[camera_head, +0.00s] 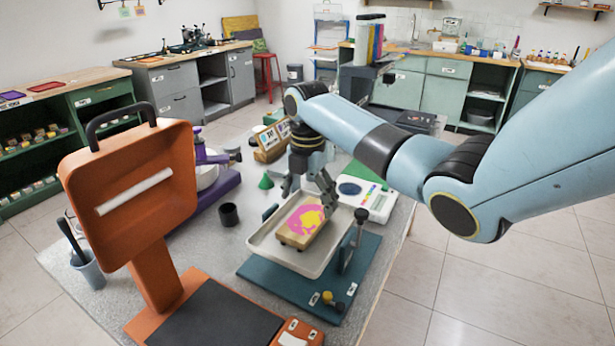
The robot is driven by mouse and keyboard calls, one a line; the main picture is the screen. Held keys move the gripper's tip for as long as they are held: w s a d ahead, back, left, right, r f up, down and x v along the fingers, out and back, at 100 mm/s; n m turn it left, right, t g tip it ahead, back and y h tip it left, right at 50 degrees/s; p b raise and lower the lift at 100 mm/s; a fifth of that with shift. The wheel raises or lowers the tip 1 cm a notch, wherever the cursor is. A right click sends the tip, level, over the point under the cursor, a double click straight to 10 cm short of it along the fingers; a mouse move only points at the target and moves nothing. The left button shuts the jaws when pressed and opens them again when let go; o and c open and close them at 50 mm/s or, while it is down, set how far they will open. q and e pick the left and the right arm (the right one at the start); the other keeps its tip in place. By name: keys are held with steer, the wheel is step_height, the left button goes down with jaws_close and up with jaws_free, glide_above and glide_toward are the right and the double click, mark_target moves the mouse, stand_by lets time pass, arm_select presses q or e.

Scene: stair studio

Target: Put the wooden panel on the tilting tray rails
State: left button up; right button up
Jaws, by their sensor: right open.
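The wooden panel (304,224), a pale wood block with a pink and yellow picture on top, lies in the white tilting tray (262,246). The tray stands on a teal base (320,294) with an upright post and dark knob at its right side. My right gripper (327,198) points down over the panel's far right end, open. Its fingers partly cover that end, and I cannot tell whether they touch the panel. The rails cannot be made out clearly under the panel. My left gripper is not in view.
An orange press-like frame (135,190) with a dark plate stands at the front left. A black cup (228,214), a green cone (266,181) and a white scale (377,203) stand around the tray. A grey cup (88,268) is near the table's left edge.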

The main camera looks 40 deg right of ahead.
mark_target(308, 217)
step_height(308, 217, up, 8)
steer(key=shift+f+b, duration=0.15)
steer(key=shift+b, duration=0.2)
steer(key=shift+s+f, duration=0.1)
stand_by(0.3)
